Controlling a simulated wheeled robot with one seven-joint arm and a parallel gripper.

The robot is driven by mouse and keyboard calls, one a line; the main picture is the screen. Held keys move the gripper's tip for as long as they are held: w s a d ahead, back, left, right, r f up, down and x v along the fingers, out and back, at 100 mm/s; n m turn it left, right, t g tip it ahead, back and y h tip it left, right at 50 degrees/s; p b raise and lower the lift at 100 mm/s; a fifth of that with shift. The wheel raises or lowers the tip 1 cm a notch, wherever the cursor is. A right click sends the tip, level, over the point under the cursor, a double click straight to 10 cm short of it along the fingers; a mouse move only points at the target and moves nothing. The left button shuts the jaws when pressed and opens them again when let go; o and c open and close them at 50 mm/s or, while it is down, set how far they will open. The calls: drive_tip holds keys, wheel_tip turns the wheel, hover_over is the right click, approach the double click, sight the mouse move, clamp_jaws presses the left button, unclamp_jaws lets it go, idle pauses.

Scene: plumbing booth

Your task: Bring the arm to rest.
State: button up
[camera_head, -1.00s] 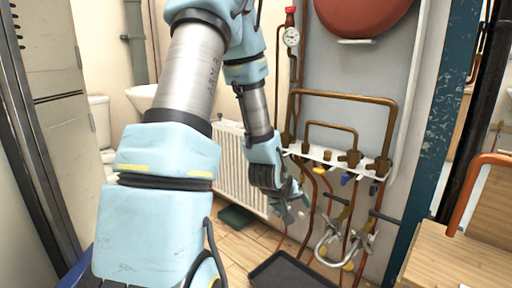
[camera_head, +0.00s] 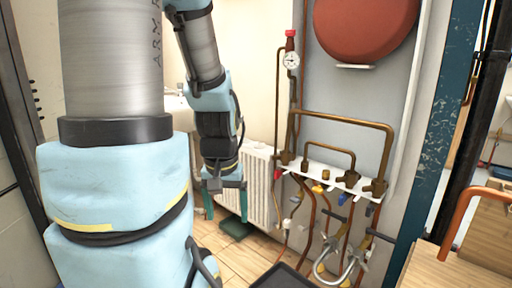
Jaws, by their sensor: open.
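My gripper (camera_head: 226,213) hangs at the end of my blue and grey arm, left of the copper pipework, pointing down. Its two green fingers are spread apart with nothing between them. It is above the wooden floor, in front of the white radiator (camera_head: 258,185) in the picture. My arm's large near links fill the left of the view and hide part of the room behind.
A white manifold shelf (camera_head: 330,176) with copper pipes and valves is on the grey panel, below a red tank (camera_head: 362,28). A black tray (camera_head: 283,278) lies on the floor. A wooden bench (camera_head: 440,268) stands at right.

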wheel_tip(320, 180, up, 20)
drive_tip(key=p, duration=1.7)
drive_tip(key=shift+p, duration=0.3)
drive_tip(key=shift+f, duration=0.1)
